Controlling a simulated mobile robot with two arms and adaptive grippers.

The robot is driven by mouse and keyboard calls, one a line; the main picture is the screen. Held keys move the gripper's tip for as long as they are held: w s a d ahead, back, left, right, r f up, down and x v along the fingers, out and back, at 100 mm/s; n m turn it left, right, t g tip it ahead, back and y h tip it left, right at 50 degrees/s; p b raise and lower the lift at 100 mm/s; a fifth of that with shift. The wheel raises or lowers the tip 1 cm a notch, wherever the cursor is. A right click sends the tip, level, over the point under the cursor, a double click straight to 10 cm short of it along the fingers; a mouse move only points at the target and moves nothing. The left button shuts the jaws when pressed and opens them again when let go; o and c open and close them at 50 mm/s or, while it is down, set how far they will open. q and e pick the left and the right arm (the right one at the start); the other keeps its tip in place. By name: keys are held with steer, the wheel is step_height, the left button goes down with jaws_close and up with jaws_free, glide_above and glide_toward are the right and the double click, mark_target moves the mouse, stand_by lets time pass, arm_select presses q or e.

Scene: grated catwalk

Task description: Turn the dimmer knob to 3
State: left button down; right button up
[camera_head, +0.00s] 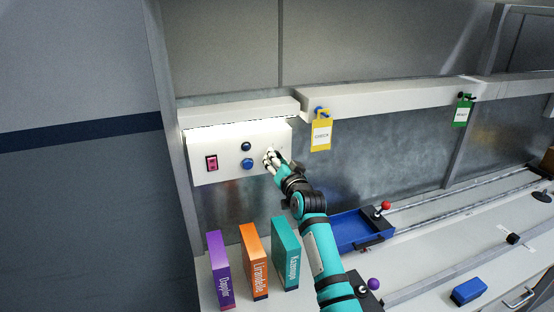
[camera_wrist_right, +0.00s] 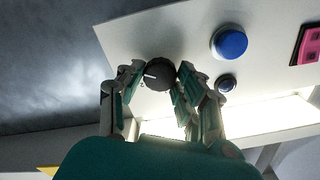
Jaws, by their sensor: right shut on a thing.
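The dark round dimmer knob (camera_wrist_right: 160,73) shows in the right wrist view on a white panel (camera_head: 224,143). It has a white pointer line on its face, toward the left in that view. In the head view the gripper largely hides the knob. My left gripper is not in view.
A red rocker switch (camera_head: 211,162), a blue button (camera_head: 248,163) and a smaller dark button (camera_head: 246,146) sit left of the knob. Below stand purple (camera_head: 219,270), orange (camera_head: 253,262) and teal (camera_head: 285,254) boxes. A blue tray (camera_head: 350,230) lies right. Yellow (camera_head: 321,132) and green (camera_head: 462,112) tags hang above.

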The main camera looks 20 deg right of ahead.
steer(key=shift+f, duration=0.25)
steer(key=o, duration=0.9)
steer(key=shift+o, duration=1.2)
steer(key=shift+r, duration=0.1)
steer(key=shift+r, duration=0.1)
steer(key=s, duration=1.2)
steer(key=shift+d, duration=0.2)
